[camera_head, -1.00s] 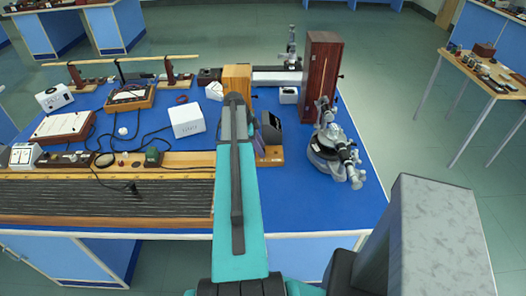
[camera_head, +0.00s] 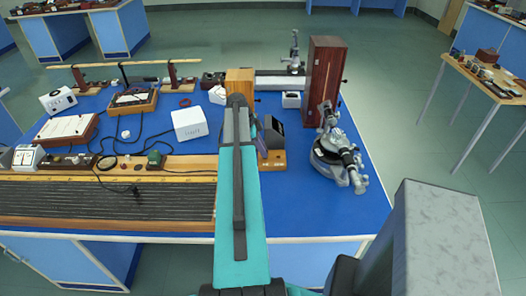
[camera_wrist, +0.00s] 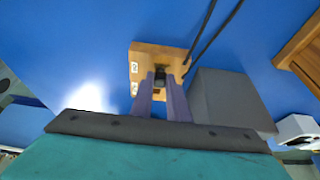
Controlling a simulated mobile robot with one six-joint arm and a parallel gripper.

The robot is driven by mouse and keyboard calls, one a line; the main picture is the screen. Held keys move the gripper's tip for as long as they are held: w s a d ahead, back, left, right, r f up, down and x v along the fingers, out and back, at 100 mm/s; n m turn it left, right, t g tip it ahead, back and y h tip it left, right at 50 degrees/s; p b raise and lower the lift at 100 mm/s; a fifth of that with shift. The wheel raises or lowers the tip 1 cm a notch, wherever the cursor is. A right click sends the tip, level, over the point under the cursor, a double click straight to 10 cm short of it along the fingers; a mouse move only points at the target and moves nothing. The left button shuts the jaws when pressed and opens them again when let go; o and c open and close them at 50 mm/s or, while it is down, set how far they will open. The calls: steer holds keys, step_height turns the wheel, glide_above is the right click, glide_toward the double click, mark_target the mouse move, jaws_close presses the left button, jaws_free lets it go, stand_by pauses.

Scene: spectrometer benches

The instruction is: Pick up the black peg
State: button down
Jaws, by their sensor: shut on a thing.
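In the wrist view, the black peg (camera_wrist: 160,73) is a small dark piece between the two purple fingertips of my gripper (camera_wrist: 161,83). My gripper is shut on it. The peg is over a light wooden base (camera_wrist: 142,62) with small white labels; I cannot tell whether it is clear of the base. In the head view, my arm hides the peg and most of my gripper; only a purple sliver of a finger (camera_head: 262,144) shows beside the wooden base (camera_head: 273,162).
A dark upright device (camera_head: 274,130) stands close to the right of my gripper. A grey box (camera_wrist: 228,98) is close to the fingers in the wrist view. A white box (camera_head: 190,124) is to the left. A metal instrument (camera_head: 338,158) and tall brown box (camera_head: 325,80) are to the right.

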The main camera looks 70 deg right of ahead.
steer(key=shift+r+b, duration=0.55)
steer(key=shift+r, duration=0.4)
steer(key=shift+a+r, duration=0.25)
steer(key=shift+a, duration=0.05)
steer(key=w+a+r+b, duration=0.1)
steer(key=a+b, duration=0.3)
steer(key=a, duration=1.1)
steer(key=shift+w+a+r+b, duration=0.15)
steer(key=shift+w+r+b, duration=0.2)
steer(key=shift+w, duration=0.3)
steer(key=shift+r, duration=0.15)
steer(key=shift+r+p, duration=0.9)
steer(key=shift+r, duration=0.4)
